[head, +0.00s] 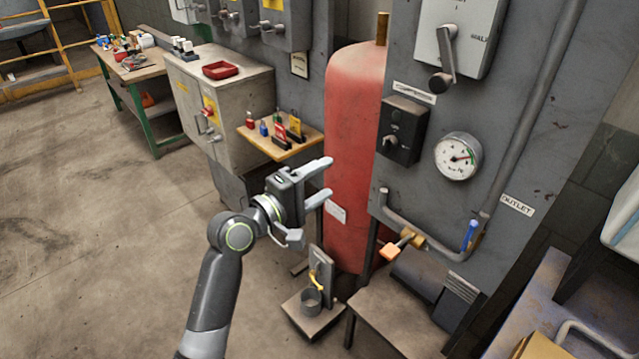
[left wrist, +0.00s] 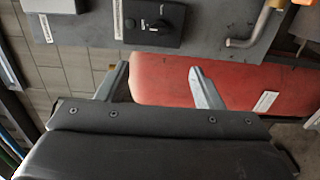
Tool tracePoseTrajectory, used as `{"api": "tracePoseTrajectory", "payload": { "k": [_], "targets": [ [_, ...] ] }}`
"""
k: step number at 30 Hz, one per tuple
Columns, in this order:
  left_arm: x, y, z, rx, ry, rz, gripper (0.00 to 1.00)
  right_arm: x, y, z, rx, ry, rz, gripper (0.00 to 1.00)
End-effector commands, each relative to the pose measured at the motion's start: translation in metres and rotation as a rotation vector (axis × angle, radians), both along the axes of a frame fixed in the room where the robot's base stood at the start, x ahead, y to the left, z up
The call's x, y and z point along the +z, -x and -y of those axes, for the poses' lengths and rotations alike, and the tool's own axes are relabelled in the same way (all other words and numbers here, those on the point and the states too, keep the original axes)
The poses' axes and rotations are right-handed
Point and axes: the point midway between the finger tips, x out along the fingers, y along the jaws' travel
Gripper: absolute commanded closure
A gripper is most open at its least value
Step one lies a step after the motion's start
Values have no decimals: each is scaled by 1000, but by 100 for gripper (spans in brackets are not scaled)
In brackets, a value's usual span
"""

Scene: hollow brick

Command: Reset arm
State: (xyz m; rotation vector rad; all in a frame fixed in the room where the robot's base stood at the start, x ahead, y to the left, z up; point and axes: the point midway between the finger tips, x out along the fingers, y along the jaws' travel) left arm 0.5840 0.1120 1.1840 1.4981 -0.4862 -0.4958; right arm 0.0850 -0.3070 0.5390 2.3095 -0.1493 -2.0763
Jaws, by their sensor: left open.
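My left gripper (head: 318,184) is open and empty in the head view, in the air in front of the red tank. Its two fingers point right. The left wrist view shows the same gripper (left wrist: 160,84) with its fingers apart and the red tank (left wrist: 165,75) beyond them. My left arm comes up from the bottom of the head view, bent at the elbow. My right gripper is in neither view.
A grey panel (head: 510,110) on the right carries a gauge (head: 458,156), a black switch box (head: 403,130) and a pipe with an orange-handled valve (head: 391,252). A wooden shelf (head: 262,143) holds padlocks. A grey cabinet (head: 240,85) stands behind. The floor at left is clear.

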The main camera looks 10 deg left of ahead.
Motion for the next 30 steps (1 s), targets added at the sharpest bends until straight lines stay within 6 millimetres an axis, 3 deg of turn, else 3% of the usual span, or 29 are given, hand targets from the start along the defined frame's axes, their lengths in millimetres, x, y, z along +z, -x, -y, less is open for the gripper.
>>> {"api": "tracePoseTrajectory", "payload": {
  "k": [11,14,16,20,23,26,30],
  "targets": [
    [0,0,0,1,0,0,39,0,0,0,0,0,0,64],
    [-13,-4,-3,14,-17,-14,39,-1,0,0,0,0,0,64],
    [-36,-9,-9,40,-49,-39,39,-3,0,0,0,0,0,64],
    [-116,-19,-30,112,-171,-120,39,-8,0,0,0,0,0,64],
    [-191,-16,-50,160,-302,-193,39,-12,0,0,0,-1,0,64],
    [-265,-2,-71,188,-440,-265,39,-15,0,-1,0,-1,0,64],
    [-362,35,-98,186,-640,-363,39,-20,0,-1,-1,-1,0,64]
  ]
}}
